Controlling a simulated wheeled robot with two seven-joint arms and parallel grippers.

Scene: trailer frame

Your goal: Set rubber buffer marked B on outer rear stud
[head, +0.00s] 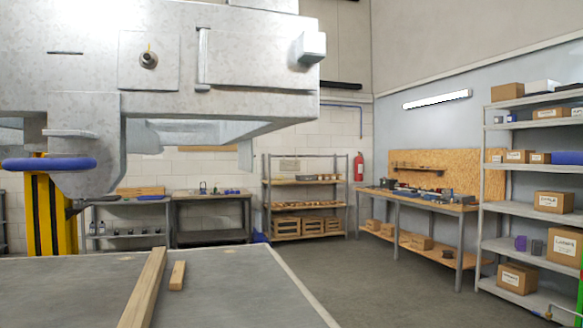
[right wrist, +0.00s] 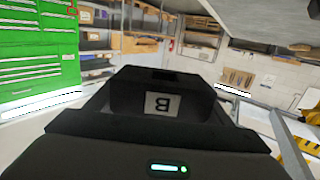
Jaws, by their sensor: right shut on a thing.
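My right gripper (right wrist: 162,88) is shut on a black rubber buffer (right wrist: 190,102) in the right wrist view. A pale label with the letter B, turned upside down, is on the buffer's near face. The dark fingers and the dark block are hard to tell apart. In the head view, a short stud (head: 148,60) stands out from a square plate on the grey metal trailer frame (head: 255,75), with nothing on it. Whether it is the outer rear one cannot be told. Neither gripper shows in the head view, and the buffer is not seen there.
A grey table (head: 220,290) with two wooden strips (head: 145,288) is in front, below the frame. A yellow and black post (head: 48,215) stands at left. A workbench (head: 425,202) and shelves (head: 535,110) are at right. The floor between is clear.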

